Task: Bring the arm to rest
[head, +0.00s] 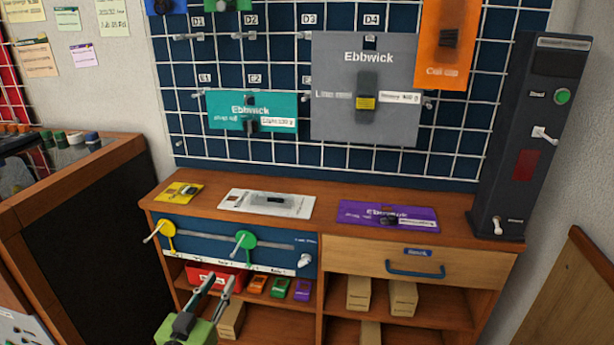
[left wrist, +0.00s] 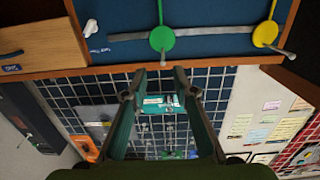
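My left gripper (head: 223,278) shows at the lower middle left of the head view, on a green wrist, in front of the bench's shelf and below its blue lever panel (head: 205,244). Its two fingers are apart with nothing between them. In the left wrist view, which is upside down, both fingers (left wrist: 159,74) stand apart and empty, apart from the green lever (left wrist: 162,38) and yellow lever (left wrist: 265,34). In the head view the green lever (head: 244,241) and yellow lever (head: 167,231) sit on the panel. My right gripper is in neither view.
The wooden bench (head: 330,184) carries yellow, white and purple packages. A drawer (head: 420,262) with a blue handle is shut. Shelves below hold a red bin (head: 212,275) and cardboard boxes (head: 403,298). A wall grid (head: 190,140) stands behind, a dark tower (head: 528,140) at right.

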